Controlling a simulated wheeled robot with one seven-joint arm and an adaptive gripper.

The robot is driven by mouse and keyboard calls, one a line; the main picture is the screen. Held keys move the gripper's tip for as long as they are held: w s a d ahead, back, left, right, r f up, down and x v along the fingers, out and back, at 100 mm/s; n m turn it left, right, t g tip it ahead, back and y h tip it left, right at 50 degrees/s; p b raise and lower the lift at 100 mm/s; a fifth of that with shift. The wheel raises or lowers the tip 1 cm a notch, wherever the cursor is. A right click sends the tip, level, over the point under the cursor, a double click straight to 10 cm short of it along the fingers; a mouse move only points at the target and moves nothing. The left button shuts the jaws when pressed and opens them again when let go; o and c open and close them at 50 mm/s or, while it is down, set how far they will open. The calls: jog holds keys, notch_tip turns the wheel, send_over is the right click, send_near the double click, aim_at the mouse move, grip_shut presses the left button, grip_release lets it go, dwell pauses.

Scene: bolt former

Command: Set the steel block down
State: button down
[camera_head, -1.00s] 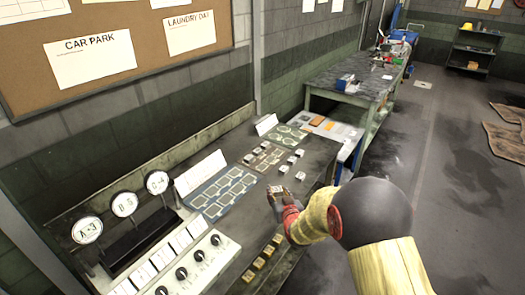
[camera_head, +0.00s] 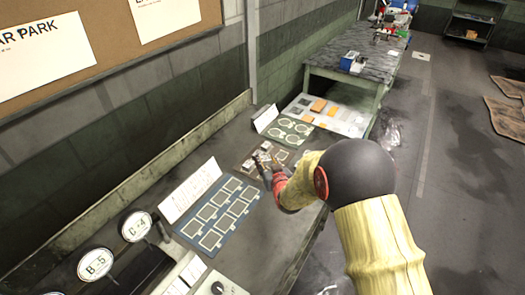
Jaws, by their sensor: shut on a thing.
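My gripper (camera_head: 265,164) is in the head view, shut on the steel block (camera_head: 264,157), low over the brown board. The block is small, light grey and partly covered by the fingers. The brown board (camera_head: 284,153) has pale outlines and lies on the dark bench between a blue board and a green board. Small pale blocks appear at the brown board's left side, beside the gripper. I cannot tell whether the held block touches the board. My yellow forearm and dark joint hide the bench to the right.
The blue board (camera_head: 217,213) carries square outlines, with a white sign (camera_head: 190,192) behind it. Dials (camera_head: 136,226) stand at lower left. A second bench (camera_head: 355,85) stands beyond.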

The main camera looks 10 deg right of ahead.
jog(key=shift+w+f, duration=0.1)
jog(key=shift+w, duration=0.2)
jog(key=shift+s+f, duration=0.1)
jog(key=shift+f, duration=0.1)
jog(key=shift+f+b, duration=1.55)
jog(key=shift+f, duration=1.5)
